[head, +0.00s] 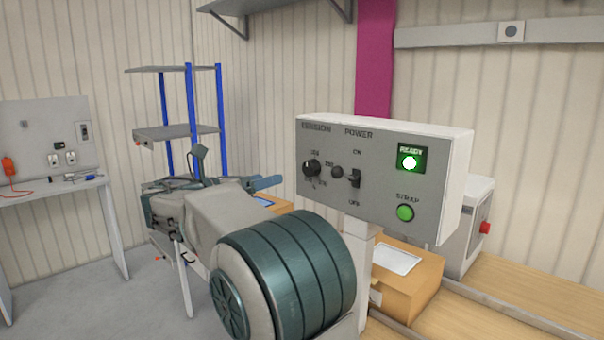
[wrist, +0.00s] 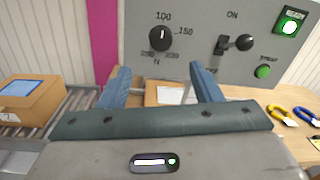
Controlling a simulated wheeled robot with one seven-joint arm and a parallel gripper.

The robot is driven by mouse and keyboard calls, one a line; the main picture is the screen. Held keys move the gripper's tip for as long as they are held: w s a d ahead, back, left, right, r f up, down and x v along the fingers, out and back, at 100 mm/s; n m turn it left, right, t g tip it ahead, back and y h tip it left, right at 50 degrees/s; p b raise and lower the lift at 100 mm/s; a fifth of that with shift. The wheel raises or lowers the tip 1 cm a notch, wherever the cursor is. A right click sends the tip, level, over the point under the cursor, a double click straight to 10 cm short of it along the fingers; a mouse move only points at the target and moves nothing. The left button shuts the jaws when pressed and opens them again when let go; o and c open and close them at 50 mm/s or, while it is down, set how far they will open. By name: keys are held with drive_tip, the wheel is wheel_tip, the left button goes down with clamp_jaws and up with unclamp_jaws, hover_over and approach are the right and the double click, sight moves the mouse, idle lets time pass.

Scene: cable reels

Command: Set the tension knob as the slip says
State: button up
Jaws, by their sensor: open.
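The tension knob (head: 311,167) is a black round dial on the left of the grey control panel (head: 375,195). In the wrist view the knob (wrist: 160,39) has 100 above it, 150 to its right and more figures below. Its pale mark seems to point up towards 100, but it is small. My gripper (wrist: 160,68) is open and empty, its blue fingers below the knob and apart from it. A white slip (head: 397,260) lies on a carton below the panel; it also shows between the fingers (wrist: 171,95). Its writing is not legible.
Right of the knob are the power switch (head: 353,178), a lit green READY lamp (head: 409,163) and a green STRAP button (head: 405,213). The carton (head: 415,285) stands under the panel. Another carton (wrist: 30,100) is on rollers at left.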

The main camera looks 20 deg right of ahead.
sight(307, 169)
drive_tip(key=p+x, duration=0.1)
drive_tip(key=x, duration=1.1)
drive_tip(key=shift+d, duration=0.25)
drive_tip(key=c, duration=1)
